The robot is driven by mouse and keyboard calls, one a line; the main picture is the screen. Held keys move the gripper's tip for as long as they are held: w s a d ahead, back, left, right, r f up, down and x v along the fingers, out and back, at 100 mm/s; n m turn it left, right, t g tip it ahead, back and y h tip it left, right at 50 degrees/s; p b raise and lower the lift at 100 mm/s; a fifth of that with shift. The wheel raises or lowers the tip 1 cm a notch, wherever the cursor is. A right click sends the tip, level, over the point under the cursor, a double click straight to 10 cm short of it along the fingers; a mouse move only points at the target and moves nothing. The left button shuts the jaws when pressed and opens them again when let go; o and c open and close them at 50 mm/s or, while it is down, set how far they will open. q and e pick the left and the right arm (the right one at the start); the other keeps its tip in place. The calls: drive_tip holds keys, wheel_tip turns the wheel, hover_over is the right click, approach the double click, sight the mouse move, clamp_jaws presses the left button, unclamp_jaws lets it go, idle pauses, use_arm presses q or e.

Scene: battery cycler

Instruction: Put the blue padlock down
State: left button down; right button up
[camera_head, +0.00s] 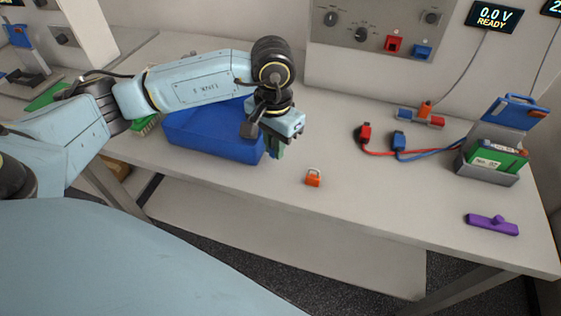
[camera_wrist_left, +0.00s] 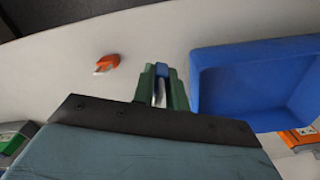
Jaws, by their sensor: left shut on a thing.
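My left gripper (camera_head: 276,148) is over the bench, just right of the blue bin. In the left wrist view its green fingertips (camera_wrist_left: 162,78) are shut on the blue padlock (camera_wrist_left: 162,69), whose pale shackle shows between the fingers. In the head view the padlock is hidden by the gripper. I cannot tell whether the padlock touches the bench. My right gripper is in neither view.
An open blue bin (camera_head: 200,150) stands beside the gripper. An orange padlock (camera_head: 313,178) lies to the right on the bench (camera_head: 360,205). Red (camera_head: 365,132) and blue (camera_head: 398,140) clamps, a battery holder (camera_head: 487,174) and a purple piece (camera_head: 492,224) are farther right. Bench between is clear.

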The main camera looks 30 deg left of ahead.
sight(275, 175)
use_arm(q)
drive_tip(key=f, duration=0.2)
drive_tip(key=shift+s+f, duration=0.3)
drive_tip(key=shift+s, duration=0.05)
drive_tip(key=shift+f, duration=0.3)
drive_tip(key=shift+w+f, duration=0.1)
drive_tip(key=shift+f, duration=0.3)
wheel_tip(275, 175, down, 2)
drive_tip(key=shift+f, duration=0.45)
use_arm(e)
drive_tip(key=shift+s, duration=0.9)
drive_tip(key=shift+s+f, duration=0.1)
